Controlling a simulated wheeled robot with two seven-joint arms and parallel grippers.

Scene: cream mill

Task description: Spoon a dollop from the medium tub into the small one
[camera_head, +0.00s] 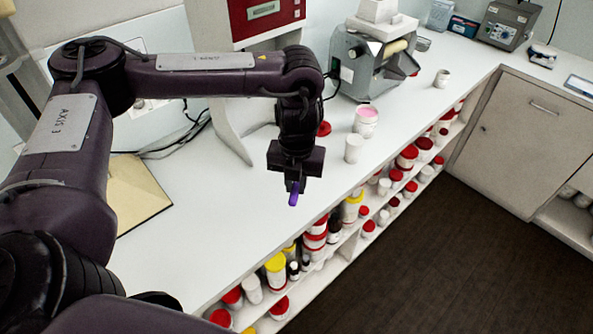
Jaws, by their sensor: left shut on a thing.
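My left gripper (293,180) points down over the front part of the white counter. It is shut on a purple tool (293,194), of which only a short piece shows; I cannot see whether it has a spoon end. A white tub with pink cream (366,124) in its open top stands upright to the right of the gripper, in front of the mill. A smaller plain white tub (353,151) stands just in front of it, nearer the gripper; its inside is hard to make out. The purple tool is apart from both tubs. My right gripper is not in view.
The grey mill (357,75) stands behind the tubs. A red lid (323,129) lies left of them. Another small white tub (442,79) stands farther right. A tan board (128,195) lies at left. Shelves below the counter edge hold several lidded jars.

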